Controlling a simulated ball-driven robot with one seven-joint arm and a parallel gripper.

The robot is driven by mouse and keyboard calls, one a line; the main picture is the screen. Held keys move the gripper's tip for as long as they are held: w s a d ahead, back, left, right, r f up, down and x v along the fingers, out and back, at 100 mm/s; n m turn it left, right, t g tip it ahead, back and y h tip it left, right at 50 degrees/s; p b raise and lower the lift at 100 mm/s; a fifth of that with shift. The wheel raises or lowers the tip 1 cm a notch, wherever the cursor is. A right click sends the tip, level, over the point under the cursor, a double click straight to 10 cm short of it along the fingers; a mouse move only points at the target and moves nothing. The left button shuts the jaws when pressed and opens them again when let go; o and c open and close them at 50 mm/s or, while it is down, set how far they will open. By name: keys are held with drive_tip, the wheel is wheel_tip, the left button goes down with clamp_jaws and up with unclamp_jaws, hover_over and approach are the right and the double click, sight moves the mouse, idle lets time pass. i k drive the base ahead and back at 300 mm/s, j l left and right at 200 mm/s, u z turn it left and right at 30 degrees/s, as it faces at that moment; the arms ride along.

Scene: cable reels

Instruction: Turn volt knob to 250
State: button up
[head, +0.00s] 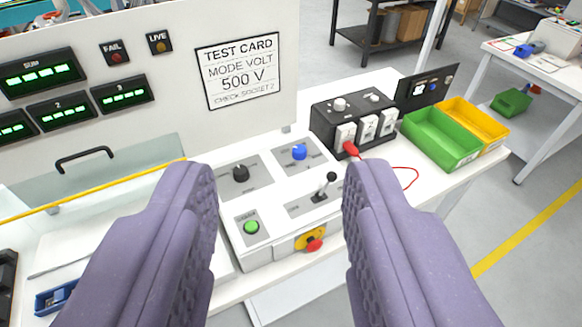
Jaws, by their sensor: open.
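A white control box (285,248) sits on the bench. A black knob (240,174) and a blue knob (299,152) stand on grey plates on its top. Their labels are too small to read, so I cannot tell which is the volt knob or where it points. My gripper (280,172) is open and empty. Its two purple fingers reach in from the bottom, with both knobs showing in the gap between them. The test card (238,71) on the panel behind reads MODE VOLT 500 V, CHECK SOCKET 2.
The box also has a green button (251,227), a lever (326,187) and a red stop button (314,244). A black socket box (325,120) with a red plug and cable stands behind right, beside green (436,138) and yellow (478,122) bins.

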sight(299, 152)
drive_tip(key=i+l, duration=0.2)
drive_tip(key=i, duration=0.25)
drive_tip(key=i+l, duration=0.25)
drive_tip(key=i, duration=0.15)
drive_tip(key=i+l+u, duration=0.1)
drive_tip(key=i, duration=0.35)
drive_tip(key=i+l, duration=0.35)
drive_tip(key=i, duration=0.05)
